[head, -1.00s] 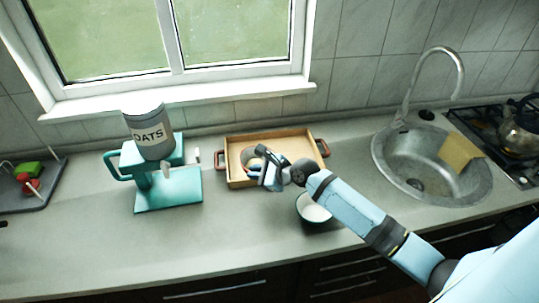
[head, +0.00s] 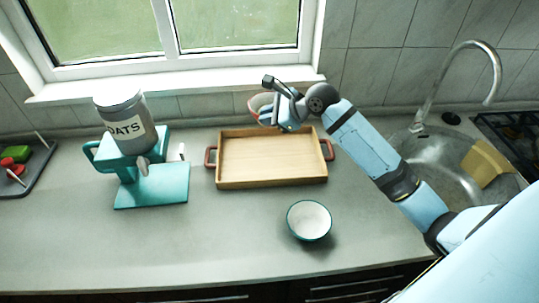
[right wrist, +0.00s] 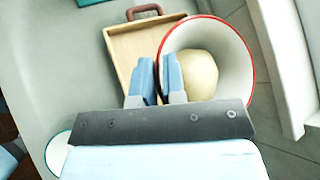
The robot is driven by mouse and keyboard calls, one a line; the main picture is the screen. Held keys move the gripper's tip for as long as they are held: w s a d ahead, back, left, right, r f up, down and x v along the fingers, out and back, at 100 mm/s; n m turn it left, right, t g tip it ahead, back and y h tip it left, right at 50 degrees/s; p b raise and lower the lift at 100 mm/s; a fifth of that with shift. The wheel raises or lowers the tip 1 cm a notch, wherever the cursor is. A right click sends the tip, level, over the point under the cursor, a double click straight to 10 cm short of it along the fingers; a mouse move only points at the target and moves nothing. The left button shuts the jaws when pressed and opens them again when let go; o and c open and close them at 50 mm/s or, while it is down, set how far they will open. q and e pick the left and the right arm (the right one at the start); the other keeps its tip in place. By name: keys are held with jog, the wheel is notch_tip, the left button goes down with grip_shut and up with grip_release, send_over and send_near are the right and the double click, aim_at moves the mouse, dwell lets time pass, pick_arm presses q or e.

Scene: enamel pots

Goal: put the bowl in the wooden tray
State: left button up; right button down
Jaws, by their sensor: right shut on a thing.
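My right gripper (head: 270,118) is shut on the rim of a white bowl with a red rim (right wrist: 236,70). In the head view this bowl (head: 257,102) shows partly behind the gripper, raised at the tray's back edge. A pale cream round area shows inside it. The wooden tray (head: 270,184), with a red-brown handle at each end, lies empty on the counter; part of it (right wrist: 121,48) shows below the bowl in the right wrist view. A second white bowl with a teal rim (head: 309,220) stands on the counter in front of the tray. My left gripper is not in view.
A teal stand (head: 155,188) with a grey oats jar (head: 127,122) is left of the tray. A dark tray with red and green items (head: 22,170) is at far left. The sink (head: 430,150) is at right. The front left counter is clear.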

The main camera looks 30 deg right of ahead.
jog(key=shift+d+r, duration=0.1)
jog(key=shift+d, duration=0.05)
jog(key=shift+w+f, duration=0.1)
jog(key=shift+f, duration=0.15)
send_over(269, 166)
jog(key=s+a, duration=0.3)
jog(key=s, duration=0.1)
notch_tip(269, 166, down, 14)
jog(key=shift+d+f, duration=0.15)
jog(key=shift+f, duration=1.15)
jog(key=shift+d+f, duration=0.1)
jog(key=shift+f, duration=1.2)
jog(key=shift+s, duration=0.1)
jog(key=c, duration=1.2)
grip_release()
jog(key=shift+f, duration=0.15)
